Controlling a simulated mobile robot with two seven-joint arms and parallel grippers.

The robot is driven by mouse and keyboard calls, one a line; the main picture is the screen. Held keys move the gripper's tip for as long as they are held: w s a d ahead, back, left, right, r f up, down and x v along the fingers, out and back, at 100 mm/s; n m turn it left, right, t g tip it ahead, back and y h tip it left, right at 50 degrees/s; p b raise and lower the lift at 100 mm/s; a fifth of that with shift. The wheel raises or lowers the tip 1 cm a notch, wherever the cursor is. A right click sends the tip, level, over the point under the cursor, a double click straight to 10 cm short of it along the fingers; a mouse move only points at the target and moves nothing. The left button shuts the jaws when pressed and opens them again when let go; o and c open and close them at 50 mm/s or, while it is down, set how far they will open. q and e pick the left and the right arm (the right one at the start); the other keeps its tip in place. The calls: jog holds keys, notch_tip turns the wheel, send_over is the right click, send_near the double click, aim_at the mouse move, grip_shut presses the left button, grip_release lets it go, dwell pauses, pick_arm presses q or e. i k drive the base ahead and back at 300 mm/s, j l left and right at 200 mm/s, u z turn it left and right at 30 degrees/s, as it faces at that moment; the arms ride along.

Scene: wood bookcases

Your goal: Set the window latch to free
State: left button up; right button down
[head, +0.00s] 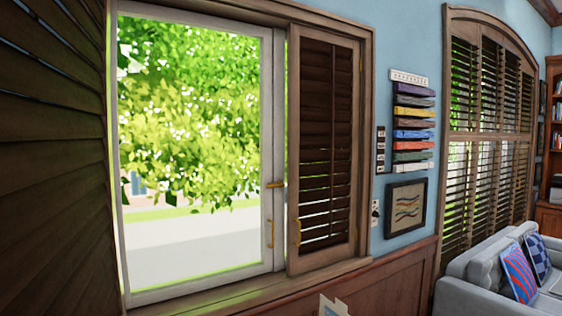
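The window (190,130) has a white frame and stands at the left, with trees and pavement seen through its glass. A brass latch (275,184) sticks out sideways, roughly level, on the right upright of the frame. Below it a second brass piece, a vertical handle (270,233), is on the same upright. I cannot tell whether the sash is fully closed. Neither of my grippers can be made out in the head view.
Dark louvred shutters flank the window: a left one (50,160) swung close to me, and a right one (325,140) with a brass handle. A wooden sill (240,292) runs below. A pale, unclear shape (333,306) shows at the bottom edge. A grey sofa (480,285) stands right.

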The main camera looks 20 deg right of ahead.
aim_at(275, 186)
jog(key=k+l, duration=0.1)
jog(key=l, duration=0.3)
jog(key=k+l, duration=0.15)
jog(key=l, duration=0.25)
jog(key=k+l+z, duration=0.1)
jog(key=l, duration=0.35)
jog(key=k+l, duration=0.15)
jog(key=l, duration=0.25)
jog(key=i, duration=2.2)
